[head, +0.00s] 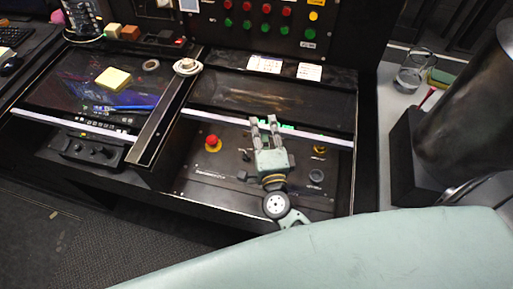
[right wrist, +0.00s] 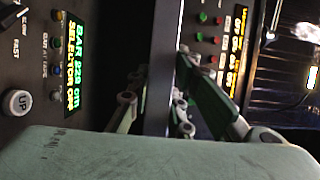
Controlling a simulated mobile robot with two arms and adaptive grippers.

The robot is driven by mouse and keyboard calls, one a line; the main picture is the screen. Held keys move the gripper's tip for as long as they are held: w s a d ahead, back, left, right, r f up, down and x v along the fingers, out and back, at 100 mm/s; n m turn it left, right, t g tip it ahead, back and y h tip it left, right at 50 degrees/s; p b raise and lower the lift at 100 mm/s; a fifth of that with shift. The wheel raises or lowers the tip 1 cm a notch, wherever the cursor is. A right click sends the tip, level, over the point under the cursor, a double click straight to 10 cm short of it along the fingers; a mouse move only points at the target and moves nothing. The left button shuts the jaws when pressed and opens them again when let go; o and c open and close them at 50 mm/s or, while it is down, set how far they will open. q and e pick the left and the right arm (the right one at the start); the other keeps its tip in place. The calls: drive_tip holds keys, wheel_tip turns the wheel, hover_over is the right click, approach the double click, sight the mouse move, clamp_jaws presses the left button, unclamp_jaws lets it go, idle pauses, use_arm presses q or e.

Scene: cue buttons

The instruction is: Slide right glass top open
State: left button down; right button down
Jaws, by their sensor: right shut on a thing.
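The right glass top (head: 225,98) is a dark, reflective panel in the right half of the black console. Its pale front edge strip (head: 330,139) runs across the console. The panel in front of that strip is uncovered and shows a red button (head: 212,141). My right gripper (head: 263,120) reaches over this panel with its fingertips at the edge strip. In the right wrist view, its fingers (right wrist: 155,103) stand on both sides of a grey upright bar (right wrist: 160,65), shut on the glass top's edge. The exact contact is partly hidden. My left gripper is out of view.
A black divider (head: 165,120) separates the left console half, where a yellow sticky pad (head: 113,78) lies. White cards (head: 309,71) lie behind the glass top. A button panel (head: 265,20) rises at the back. A drinking glass (head: 412,68) stands to the right.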

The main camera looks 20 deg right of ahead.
sight(272, 100)
drive_tip(key=w+d, duration=0.2)
drive_tip(key=w, duration=0.1)
drive_tip(key=w+d, duration=0.2)
drive_tip(key=w, duration=0.1)
drive_tip(key=w+d, duration=0.2)
drive_tip(key=w, duration=0.1)
drive_tip(key=shift+w+d, duration=0.2)
drive_tip(key=shift+d, duration=0.1)
drive_tip(key=c, duration=1.6)
unclamp_jaws()
drive_tip(key=shift+o, duration=0.2)
drive_tip(key=shift+a, duration=0.1)
drive_tip(key=s, duration=0.4)
drive_tip(key=s+a, duration=0.1)
drive_tip(key=s, duration=0.3)
drive_tip(key=s+a, duration=0.1)
drive_tip(key=s, duration=0.2)
drive_tip(key=shift+s+a, duration=0.2)
drive_tip(key=shift+s, duration=0.2)
